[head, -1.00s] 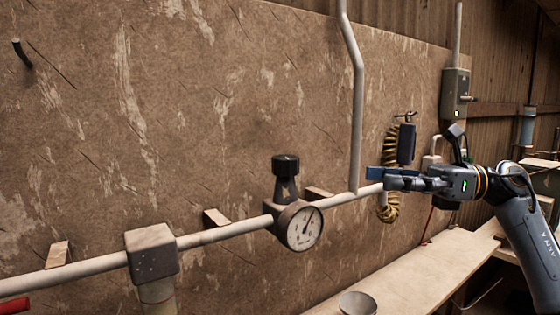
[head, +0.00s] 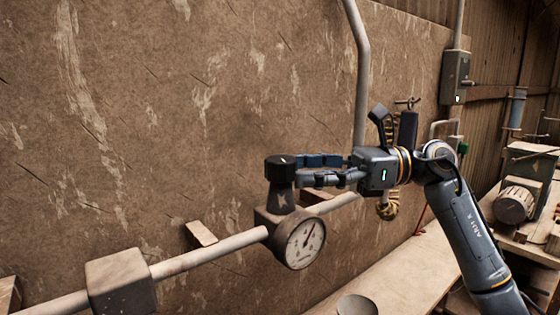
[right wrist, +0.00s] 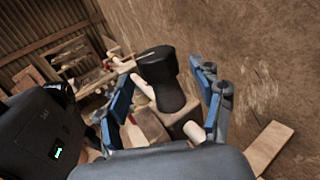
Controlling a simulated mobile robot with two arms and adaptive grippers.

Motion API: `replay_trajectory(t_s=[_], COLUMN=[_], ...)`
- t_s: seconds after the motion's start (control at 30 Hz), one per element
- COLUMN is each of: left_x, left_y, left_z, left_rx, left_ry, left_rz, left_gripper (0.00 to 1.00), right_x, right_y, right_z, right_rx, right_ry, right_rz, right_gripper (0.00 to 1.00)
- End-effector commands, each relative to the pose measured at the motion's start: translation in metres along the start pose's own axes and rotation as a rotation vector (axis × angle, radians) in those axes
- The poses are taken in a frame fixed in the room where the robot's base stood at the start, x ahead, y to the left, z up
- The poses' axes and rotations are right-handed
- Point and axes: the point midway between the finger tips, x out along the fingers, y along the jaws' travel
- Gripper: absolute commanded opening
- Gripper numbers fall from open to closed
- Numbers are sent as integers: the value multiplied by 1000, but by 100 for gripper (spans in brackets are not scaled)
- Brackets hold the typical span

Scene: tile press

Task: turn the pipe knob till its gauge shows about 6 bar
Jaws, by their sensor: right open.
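The black pipe knob (head: 281,169) stands upright on a dark valve body on the pale pipe (head: 210,249). Below it sits the round white gauge (head: 305,243); its needle points up and slightly right, and its figures are too small to read. My right gripper (head: 303,171) reaches in from the right at knob height, its fingertips at the knob's right side. In the right wrist view the knob (right wrist: 165,80) shows between the two blue-padded fingers, with space on both sides. The right gripper is open and holds nothing. My left gripper is out of view.
A wall board stands close behind the pipe, with wooden brackets (head: 201,233) along it. A vertical pipe (head: 361,90) rises behind my right gripper. A bench (head: 400,277) with a bowl (head: 357,305) lies below. A grey switch box (head: 455,72) hangs at the right.

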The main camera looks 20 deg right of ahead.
Motion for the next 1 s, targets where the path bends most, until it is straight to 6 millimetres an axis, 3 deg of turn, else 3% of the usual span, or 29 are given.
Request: replay_trajectory(t_s=[0.1,0.27,0.63,0.9,1.0], left_x=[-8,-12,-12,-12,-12], left_y=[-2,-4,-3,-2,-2], left_z=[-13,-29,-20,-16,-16], left_rx=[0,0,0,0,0], left_ry=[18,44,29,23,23], left_rz=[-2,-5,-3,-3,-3], left_gripper=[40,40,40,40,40], right_x=[20,36,41,40,40], right_y=[1,0,0,0,0], right_z=[3,1,0,0,0], right_rx=[-1,0,0,0,-1], right_ry=[-1,-1,-1,-1,-1], right_rz=[2,0,-1,-1,-2], right_gripper=[67,67,67,12,12])
